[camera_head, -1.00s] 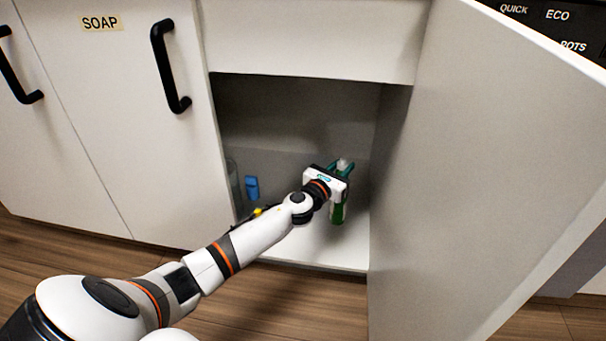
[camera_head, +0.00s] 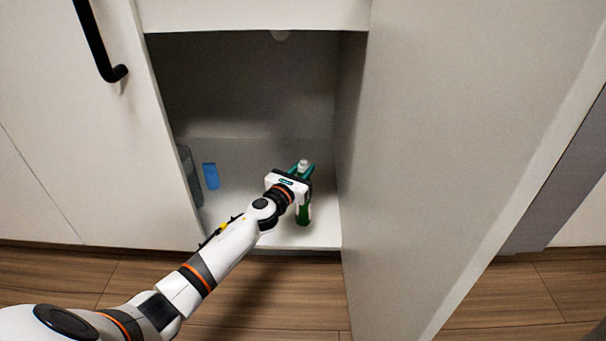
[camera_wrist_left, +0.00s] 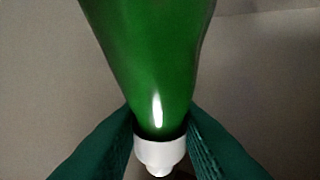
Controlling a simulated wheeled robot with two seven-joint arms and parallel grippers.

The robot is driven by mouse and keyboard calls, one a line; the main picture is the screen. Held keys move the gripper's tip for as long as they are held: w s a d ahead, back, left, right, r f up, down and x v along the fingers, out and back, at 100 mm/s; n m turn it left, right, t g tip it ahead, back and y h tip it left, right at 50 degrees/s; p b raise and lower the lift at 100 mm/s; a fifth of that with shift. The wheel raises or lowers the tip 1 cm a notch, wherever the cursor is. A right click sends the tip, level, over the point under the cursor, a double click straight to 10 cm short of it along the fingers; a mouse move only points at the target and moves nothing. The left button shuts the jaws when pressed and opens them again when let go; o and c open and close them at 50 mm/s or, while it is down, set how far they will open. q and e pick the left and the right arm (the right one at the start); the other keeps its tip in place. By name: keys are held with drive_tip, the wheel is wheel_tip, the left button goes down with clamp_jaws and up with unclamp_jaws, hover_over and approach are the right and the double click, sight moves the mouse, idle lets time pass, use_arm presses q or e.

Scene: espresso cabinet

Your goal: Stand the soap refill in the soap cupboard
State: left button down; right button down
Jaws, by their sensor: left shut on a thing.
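The soap refill is a green bottle (camera_head: 303,214) with a white cap, roughly upright inside the open cupboard, near the front right of its floor (camera_head: 250,236). My left gripper (camera_head: 301,172) is shut on its neck, just below the cap. In the left wrist view the green body (camera_wrist_left: 150,50) fills the middle, with a teal finger on each side of the neck and the white cap (camera_wrist_left: 160,155) below. I cannot tell whether the bottle's base touches the floor. My right gripper is not in view.
A blue object (camera_head: 211,176) and a clear container (camera_head: 187,170) stand at the cupboard's left. The open door (camera_head: 450,150) is close on the right. A closed door (camera_head: 80,150) with a black handle is on the left. The floor toward the back is clear.

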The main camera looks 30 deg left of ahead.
use_arm(q)
drive_tip(key=shift+r, duration=0.15)
drive_tip(key=c, duration=1.1)
unclamp_jaws()
drive_tip(key=shift+f, duration=0.2)
